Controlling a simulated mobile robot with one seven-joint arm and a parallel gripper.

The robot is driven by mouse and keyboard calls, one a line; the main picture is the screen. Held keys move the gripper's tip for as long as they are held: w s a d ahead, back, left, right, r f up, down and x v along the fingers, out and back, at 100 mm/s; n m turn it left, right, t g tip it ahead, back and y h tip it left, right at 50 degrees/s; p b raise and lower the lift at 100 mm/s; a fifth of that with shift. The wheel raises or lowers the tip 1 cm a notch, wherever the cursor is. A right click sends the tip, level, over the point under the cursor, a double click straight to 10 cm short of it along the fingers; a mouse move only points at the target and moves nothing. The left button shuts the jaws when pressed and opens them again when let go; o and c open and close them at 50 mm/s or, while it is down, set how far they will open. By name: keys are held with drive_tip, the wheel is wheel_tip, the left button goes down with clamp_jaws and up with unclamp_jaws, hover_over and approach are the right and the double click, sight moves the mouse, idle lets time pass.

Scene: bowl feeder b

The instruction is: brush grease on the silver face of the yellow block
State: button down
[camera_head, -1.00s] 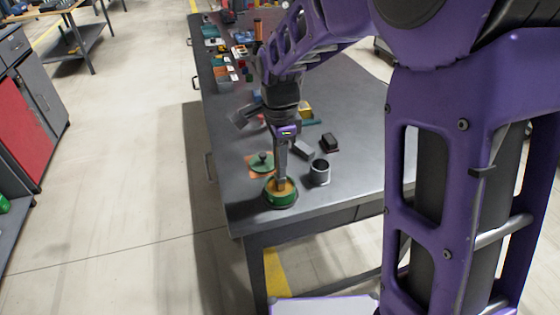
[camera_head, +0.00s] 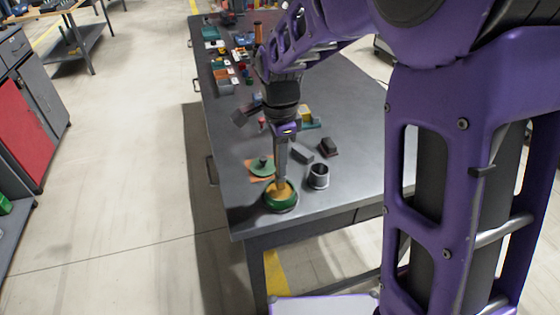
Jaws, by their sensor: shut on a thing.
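My gripper (camera_head: 284,133) points down above the near end of the grey workbench and is shut on a grey brush (camera_head: 281,160). The brush hangs nearly upright, with its yellowish lower end (camera_head: 281,187) at the mouth of a round green pot (camera_head: 282,206). Yellow-orange grease shows inside the pot. I cannot tell whether the brush tip touches the grease. The yellow block (camera_head: 305,110) sits behind the gripper on a green base, partly hidden by the arm. Its silver face cannot be made out.
A green lid with a dark knob (camera_head: 262,167) lies on an orange mat left of the brush. A grey open cup (camera_head: 318,177) stands right of the pot. A grey block (camera_head: 301,154) and a dark block (camera_head: 328,147) lie behind it. The bench's right side is clear.

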drive_tip(key=shift+r+p, duration=1.8)
drive_tip(key=shift+r, duration=0.7)
